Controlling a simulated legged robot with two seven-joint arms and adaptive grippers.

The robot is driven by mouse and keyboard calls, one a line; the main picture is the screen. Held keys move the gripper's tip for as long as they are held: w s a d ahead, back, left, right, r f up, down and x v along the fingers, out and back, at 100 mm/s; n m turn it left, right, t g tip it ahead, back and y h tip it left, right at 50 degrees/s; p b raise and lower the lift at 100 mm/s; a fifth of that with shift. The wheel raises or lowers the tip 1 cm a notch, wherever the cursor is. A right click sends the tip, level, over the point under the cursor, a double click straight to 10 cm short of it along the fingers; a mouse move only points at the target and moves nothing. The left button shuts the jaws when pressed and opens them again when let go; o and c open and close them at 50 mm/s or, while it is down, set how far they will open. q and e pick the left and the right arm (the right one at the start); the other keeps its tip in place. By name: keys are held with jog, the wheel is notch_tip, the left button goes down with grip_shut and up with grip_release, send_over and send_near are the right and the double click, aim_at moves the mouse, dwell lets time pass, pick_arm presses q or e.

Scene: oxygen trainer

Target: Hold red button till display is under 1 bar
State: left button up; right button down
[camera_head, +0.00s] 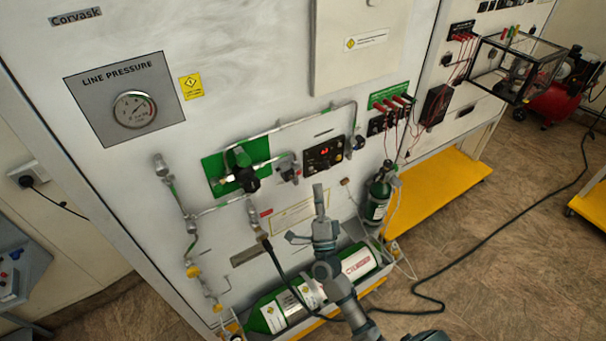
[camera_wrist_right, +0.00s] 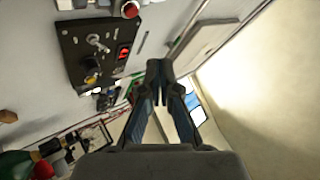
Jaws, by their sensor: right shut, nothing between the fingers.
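The black panel (camera_head: 324,153) with a small red lit display (camera_head: 325,151) is on the white cabinet front. It also shows in the right wrist view (camera_wrist_right: 85,65), with its display (camera_wrist_right: 123,52), a toggle and a yellow knob; the digits are too small to read. A red button (camera_wrist_right: 130,9) shows at the top edge of the right wrist view, on a small box next to the panel. That box (camera_head: 287,167) is left of the panel in the head view. My right gripper (camera_head: 319,195) is shut and empty, below the panel in the picture, apart from the button. My left gripper is not in view.
Pipes and a green plate (camera_head: 222,180) with a valve are left of the box. A line pressure gauge (camera_head: 134,109) is at upper left. A green cylinder (camera_head: 268,318) lies in a tray below; another (camera_head: 377,200) stands to the right. A black hose (camera_head: 276,262) hangs near my right arm.

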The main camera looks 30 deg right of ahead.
aim_at(299, 173)
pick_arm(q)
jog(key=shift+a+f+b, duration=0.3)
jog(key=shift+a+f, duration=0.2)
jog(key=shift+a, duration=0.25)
pick_arm(e)
jog(key=shift+y, duration=0.3)
jog(key=shift+w+a+r, duration=0.1)
jog(key=shift+w+a, duration=0.25)
jog(key=shift+w, duration=0.45)
jog(key=shift+w+a+r, duration=0.1)
jog(key=shift+w+a, duration=0.3)
jog(key=shift+w, duration=0.35)
jog(key=shift+w+a+r, duration=0.1)
jog(key=shift+w+a, duration=0.25)
jog(key=shift+w, duration=0.45)
